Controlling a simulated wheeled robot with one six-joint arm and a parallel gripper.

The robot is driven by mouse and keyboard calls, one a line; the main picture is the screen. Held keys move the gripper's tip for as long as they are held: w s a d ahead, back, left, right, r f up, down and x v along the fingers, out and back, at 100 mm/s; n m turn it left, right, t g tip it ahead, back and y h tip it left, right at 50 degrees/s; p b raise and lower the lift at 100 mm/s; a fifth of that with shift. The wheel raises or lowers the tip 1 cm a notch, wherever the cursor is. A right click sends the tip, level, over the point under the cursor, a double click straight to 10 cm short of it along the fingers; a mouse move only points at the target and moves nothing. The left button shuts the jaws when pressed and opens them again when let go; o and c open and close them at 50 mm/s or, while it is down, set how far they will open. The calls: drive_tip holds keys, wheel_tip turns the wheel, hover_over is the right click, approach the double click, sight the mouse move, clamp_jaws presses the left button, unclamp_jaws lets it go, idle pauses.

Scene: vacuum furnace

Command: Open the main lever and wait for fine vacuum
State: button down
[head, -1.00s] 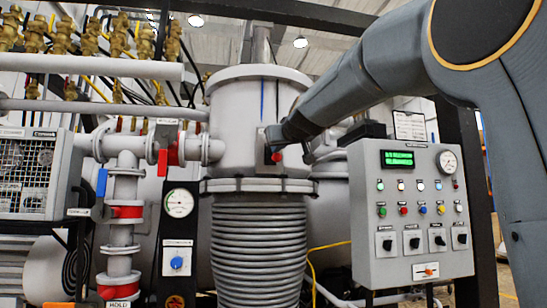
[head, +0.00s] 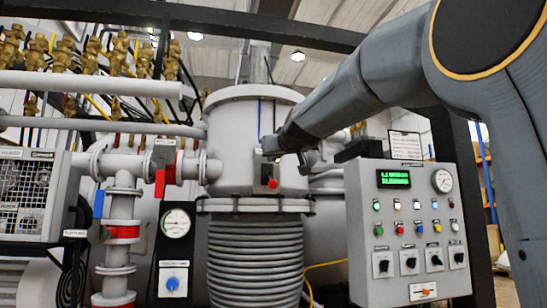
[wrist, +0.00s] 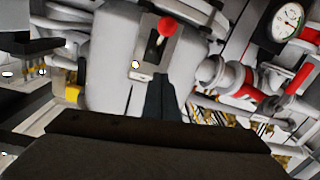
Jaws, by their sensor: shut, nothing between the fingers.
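The main lever, with a red ball knob (head: 272,184), sits on a small plate on the front of the grey vacuum cylinder (head: 230,140). In the wrist view the red knob (wrist: 167,27) stands on a short metal rod over the plate. My gripper (head: 270,146) is just above the knob, close to the cylinder wall, shut and apart from the knob. Its dark fingers (wrist: 160,100) point toward the plate in the wrist view. The control panel's green display (head: 400,179) is lit, but its text is too small to read.
The grey control panel (head: 362,240) stands right of the cylinder with buttons and a round gauge (head: 442,181). Left are pipes with a red handle (head: 160,183), a blue handle (head: 98,204) and a gauge (head: 175,223). Brass valves (head: 120,55) line the top left.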

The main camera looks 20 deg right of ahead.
drive_tip(key=s+f+b, duration=0.3)
drive_tip(key=s+f, duration=0.2)
drive_tip(key=s, duration=0.2)
drive_tip(key=shift+d+b, duration=0.15)
drive_tip(key=shift+b, duration=0.2)
drive_tip(key=shift+f, duration=0.15)
drive_tip(key=s+a+f+g+y, duration=0.15)
drive_tip(key=a+f+g, duration=0.35)
drive_tip(key=f, duration=0.9)
drive_tip(key=s+a+f+g, duration=0.25)
drive_tip(key=s+f, duration=0.25)
drive_tip(key=f, duration=0.5)
drive_tip(key=s+a+f+n+g, duration=0.15)
drive_tip(key=s+a+f, duration=0.3)
drive_tip(key=f, duration=0.55)
drive_tip(key=s+a+f+m+g, duration=0.1)
drive_tip(key=s+a+f+g, duration=0.15)
drive_tip(key=s+f, duration=0.5)
drive_tip(key=s+d+f+g+h, duration=0.15)
drive_tip(key=s+f+g, duration=0.45)
drive_tip(key=s+f, duration=1)
drive_tip(key=d+r+m+p, duration=0.3)
drive_tip(key=d+r+p, duration=0.7)
drive_tip(key=p, duration=0.9)
drive_tip(key=shift+s+d+r, duration=0.15)
drive_tip(key=shift+s+r, duration=0.15)
drive_tip(key=shift+r, duration=0.15)
